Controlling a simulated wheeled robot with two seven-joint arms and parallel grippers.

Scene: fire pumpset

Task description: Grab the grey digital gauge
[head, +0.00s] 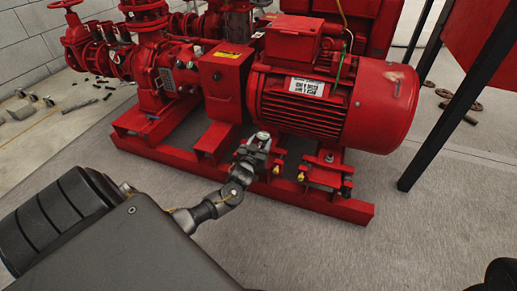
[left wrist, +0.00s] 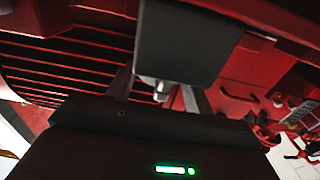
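My left gripper (head: 257,145) reaches in low beside the red pump base, below the left end of the big red motor. A small pale-topped grey piece (head: 263,136) shows at its tip; I cannot tell whether it is the gauge. In the left wrist view, a plain dark grey block (left wrist: 187,45) stands in front of the fingers and hides their tips. It may be the grey digital gauge, but no display or markings show. A small metal piece (left wrist: 158,88) shows below it between my left fingers, which stand apart.
The red motor (head: 330,100) and its red coupling cover (head: 222,70) rise close above the gripper. Red base rails (head: 310,200) run below. A black-legged red stand (head: 460,100) is at right. The grey floor in front is clear.

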